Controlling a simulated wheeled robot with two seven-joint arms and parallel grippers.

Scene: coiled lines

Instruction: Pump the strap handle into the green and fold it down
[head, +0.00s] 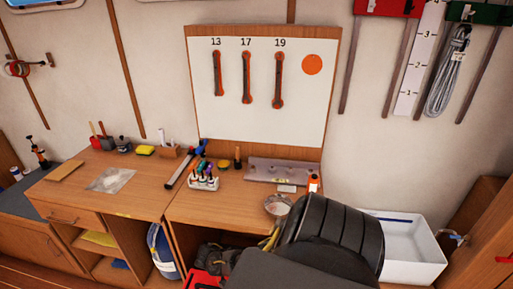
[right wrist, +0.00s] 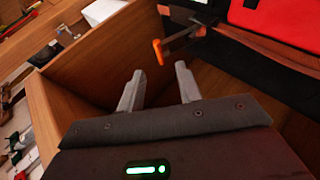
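In the right wrist view, an orange-tipped handle (right wrist: 158,52) on a dark bar sticks out beside a red and black item (right wrist: 272,22). I take this to be the strap handle. My right gripper (right wrist: 159,69) is open and empty, its two grey fingers apart. The orange tip appears just beyond the gap between the fingertips; I see no grip on it, and cannot tell its exact distance. No green zone of a gauge can be made out. The head view does not show my right gripper or the handle clearly. My left gripper is not in view.
Wooden walls (right wrist: 120,45) enclose the space around my right gripper. In the head view, a wooden bench (head: 140,200) holds small tools, and a white bin (head: 415,262) stands at right. A red item (head: 200,279) and dark fabric lie below the bench.

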